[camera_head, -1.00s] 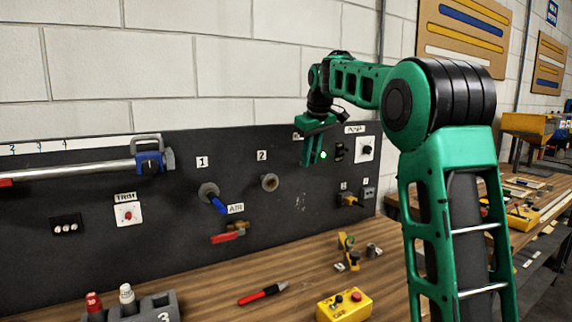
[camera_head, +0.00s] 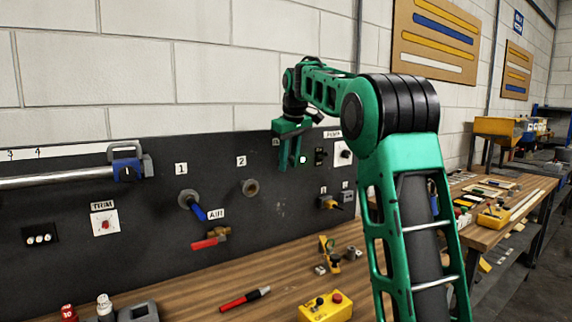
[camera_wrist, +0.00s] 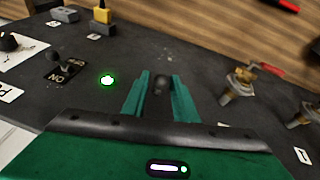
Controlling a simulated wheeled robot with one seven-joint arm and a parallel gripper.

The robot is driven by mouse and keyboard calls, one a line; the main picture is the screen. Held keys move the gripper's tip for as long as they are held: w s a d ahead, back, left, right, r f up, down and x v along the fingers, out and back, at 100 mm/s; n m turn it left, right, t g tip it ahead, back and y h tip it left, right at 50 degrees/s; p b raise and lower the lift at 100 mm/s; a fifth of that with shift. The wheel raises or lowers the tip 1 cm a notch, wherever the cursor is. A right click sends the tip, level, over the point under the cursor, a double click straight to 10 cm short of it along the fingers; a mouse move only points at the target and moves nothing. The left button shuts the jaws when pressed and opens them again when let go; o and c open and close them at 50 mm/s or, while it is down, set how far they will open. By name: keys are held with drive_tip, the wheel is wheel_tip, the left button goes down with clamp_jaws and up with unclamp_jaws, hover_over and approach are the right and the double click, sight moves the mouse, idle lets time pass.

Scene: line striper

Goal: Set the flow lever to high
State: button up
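My gripper (camera_head: 291,165) hangs in front of the black panel, left of a lit green lamp (camera_head: 303,159). In the wrist view its two green fingers (camera_wrist: 160,100) are apart. A small dark knob-like thing (camera_wrist: 161,83) shows in the gap between them; it may be the flow lever, and I cannot tell whether the fingers touch it. The lamp glows left of the fingers in the wrist view (camera_wrist: 107,80).
A black switch (camera_head: 320,156) and the pump dial (camera_head: 342,153) are right of the lamp. Fitting 2 (camera_head: 250,187) and the red-handled air valve (camera_head: 208,242) are left.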

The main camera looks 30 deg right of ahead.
drive_tip(key=v, duration=1)
drive_tip(key=shift+r, duration=0.35)
drive_tip(key=s+a+f+m+g, duration=0.1)
drive_tip(key=s+f+m, duration=0.2)
drive_tip(key=s+f, duration=0.9)
drive_tip(key=s+a+f+m+g, duration=0.1)
drive_tip(key=s+f+m, duration=0.2)
drive_tip(key=s+f, duration=0.8)
drive_tip(key=s+a+f+m+g+y, duration=0.1)
drive_tip(key=s+f+m, duration=0.1)
drive_tip(key=s+f, duration=1)
drive_tip(key=s, duration=1)
drive_tip(key=shift+a+f+m+g, duration=0.3)
drive_tip(key=shift+a+m+g, duration=0.1)
